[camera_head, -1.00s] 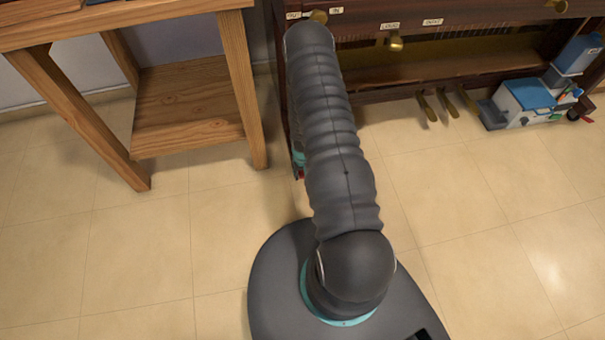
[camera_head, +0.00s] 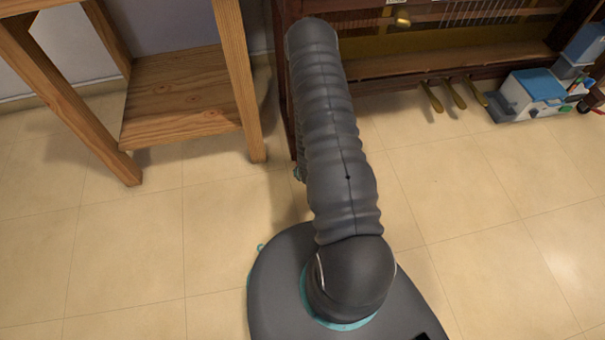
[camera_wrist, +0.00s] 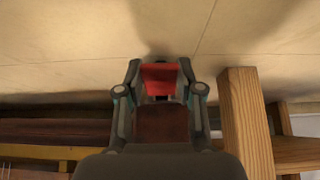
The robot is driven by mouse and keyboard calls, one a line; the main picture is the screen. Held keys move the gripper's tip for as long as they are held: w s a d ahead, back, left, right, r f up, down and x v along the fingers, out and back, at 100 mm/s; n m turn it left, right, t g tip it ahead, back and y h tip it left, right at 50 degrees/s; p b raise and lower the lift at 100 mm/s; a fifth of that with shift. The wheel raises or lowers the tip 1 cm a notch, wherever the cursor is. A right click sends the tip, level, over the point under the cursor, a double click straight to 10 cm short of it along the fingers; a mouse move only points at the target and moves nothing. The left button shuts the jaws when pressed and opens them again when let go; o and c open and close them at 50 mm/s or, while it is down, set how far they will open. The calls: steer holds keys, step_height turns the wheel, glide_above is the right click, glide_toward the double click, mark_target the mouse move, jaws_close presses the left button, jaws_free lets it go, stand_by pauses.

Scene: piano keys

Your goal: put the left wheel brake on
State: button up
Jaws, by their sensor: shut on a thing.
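In the wrist view my gripper (camera_wrist: 160,88) has its two fingers on either side of a bright red piece (camera_wrist: 160,74), and is shut on it. The red piece looks like the brake lever, but I cannot tell for sure. A dark red-brown block (camera_wrist: 162,123) lies between the fingers, nearer the camera. The wheel itself is not clearly visible. In the head view my arm hides most of the piano's (camera_head: 420,70) left lower corner. Only a small teal bit of my gripper shows beside the arm there.
A wooden bench (camera_head: 180,138) stands close on the left; its leg also shows in the wrist view (camera_wrist: 246,125). Brass pedals (camera_head: 455,94) stick out under the piano. A blue and white box (camera_head: 533,95) stands at right. The tiled floor (camera_head: 490,220) in front is clear.

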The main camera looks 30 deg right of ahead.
steer(key=shift+f+t, duration=0.15)
steer(key=shift+t, duration=0.15)
steer(key=o, duration=1.2)
steer(key=shift+c, duration=0.2)
steer(key=v, duration=1.2)
steer(key=shift+w+a, duration=0.1)
steer(key=shift+w, duration=0.05)
